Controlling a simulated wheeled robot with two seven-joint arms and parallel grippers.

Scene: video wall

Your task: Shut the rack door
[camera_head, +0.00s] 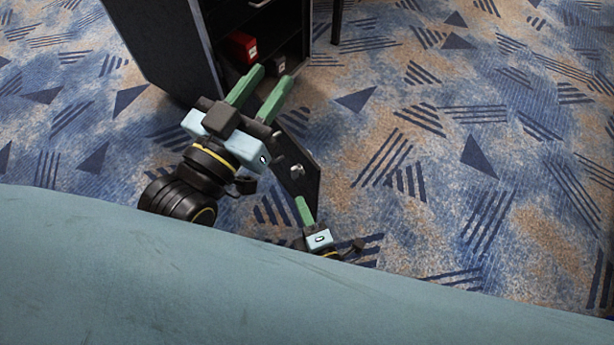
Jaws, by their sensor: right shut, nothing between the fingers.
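The rack (165,45) is a dark cabinet at the top of the head view, its front open onto inner shelves. Its door (303,192) looks to be the dark panel standing out from the rack, with a small light knob (297,171) on it; the hinge side is hidden behind my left gripper. My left gripper (272,78) is open, its two green fingers apart in front of the rack opening. I see nothing between them. My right gripper (302,200) is shut and empty, with its green fingertips close to the lower end of the door; I cannot tell whether they touch it.
A red box (241,46) sits on a shelf in the rack, with a small dark box (277,65) beside it. A thin dark leg (337,22) stands right of the rack. The patterned carpet (450,150) is clear on the right.

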